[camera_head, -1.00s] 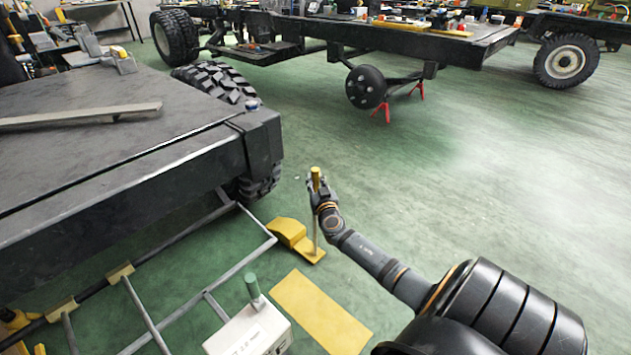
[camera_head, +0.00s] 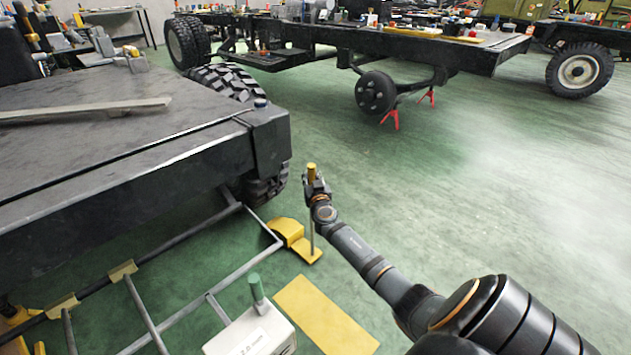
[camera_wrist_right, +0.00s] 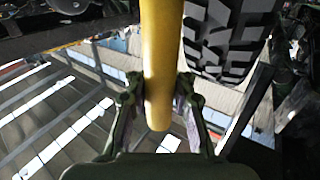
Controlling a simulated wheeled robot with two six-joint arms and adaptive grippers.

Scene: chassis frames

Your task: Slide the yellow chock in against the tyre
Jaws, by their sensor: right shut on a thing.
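The yellow chock (camera_head: 287,231) stands on the green floor at the corner of the nearer chassis, with a flat plate at its right end. A thin upright rod (camera_head: 312,238) rises from the plate to a yellow grip (camera_head: 311,169). My right gripper (camera_head: 313,180) is shut on this grip, which also shows between the fingers in the right wrist view (camera_wrist_right: 160,70). The black tyre (camera_head: 265,190) is up and left of the chock, partly hidden under the chassis. Its tread shows in the right wrist view (camera_wrist_right: 228,42). I cannot tell if chock and tyre touch. My left gripper is out of view.
The nearer chassis (camera_head: 130,120) fills the left. Grey tube framing (camera_head: 235,275) lies close left of the chock. A white box with a green knob (camera_head: 250,335) and a yellow floor patch (camera_head: 325,315) are in front. The floor to the right is open.

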